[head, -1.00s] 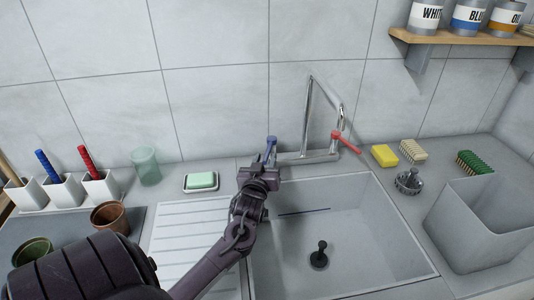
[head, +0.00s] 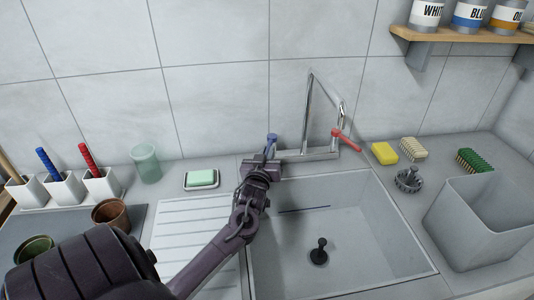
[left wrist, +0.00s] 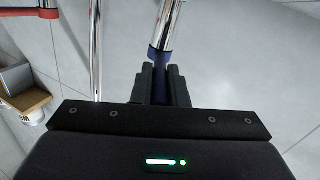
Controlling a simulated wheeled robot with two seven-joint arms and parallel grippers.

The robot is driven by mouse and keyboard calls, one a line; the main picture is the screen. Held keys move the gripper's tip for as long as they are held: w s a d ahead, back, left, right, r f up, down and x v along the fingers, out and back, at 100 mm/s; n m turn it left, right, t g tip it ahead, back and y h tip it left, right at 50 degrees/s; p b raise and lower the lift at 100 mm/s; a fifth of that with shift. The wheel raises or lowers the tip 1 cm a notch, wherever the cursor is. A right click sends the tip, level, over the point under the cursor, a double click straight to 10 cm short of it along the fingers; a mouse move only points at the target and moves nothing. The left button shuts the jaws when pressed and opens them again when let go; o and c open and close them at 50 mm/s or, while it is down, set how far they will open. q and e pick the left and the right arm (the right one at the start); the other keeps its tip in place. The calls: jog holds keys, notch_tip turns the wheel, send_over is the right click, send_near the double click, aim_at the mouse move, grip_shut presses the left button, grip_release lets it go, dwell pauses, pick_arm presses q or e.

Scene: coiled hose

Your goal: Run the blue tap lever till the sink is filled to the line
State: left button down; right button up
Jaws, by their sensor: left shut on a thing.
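The blue tap lever (head: 271,140) stands at the left end of the chrome tap (head: 307,110), behind the sink (head: 350,207). My left gripper (head: 267,158) is shut on the lever; in the left wrist view its two fingers (left wrist: 160,88) close around the blue part (left wrist: 159,58). A thin dark bluish line (head: 304,209) runs along the sink's back wall. A black plug (head: 318,251) with an upright knob is on the sink floor. I see no clear stream from the spout, and cannot tell any water level. My right gripper is not in view.
A red lever (head: 346,139) is at the tap's right end. Soap in a dish (head: 201,179) and a green cup (head: 146,163) stand left. A yellow sponge (head: 384,153), brushes and a grey bin (head: 478,222) stand right. The ribbed drainer (head: 190,225) lies beneath my arm.

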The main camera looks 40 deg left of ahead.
pick_arm(q)
jog(key=a+m+t+h, duration=0.1)
jog(key=m+h+p, duration=0.1)
jog(key=h, duration=0.1)
jog(key=shift+s+a+m+t+h, duration=0.3)
jog(key=shift+s+a+t, duration=0.05)
jog(key=shift+s+t, duration=0.05)
jog(key=c, duration=1.4)
grip_release()
jog(key=shift+c, duration=0.2)
jog(key=shift+r, duration=0.15)
notch_tip(320, 180, up, 20)
jog(key=b, duration=0.1)
jog(key=shift+b, duration=0.3)
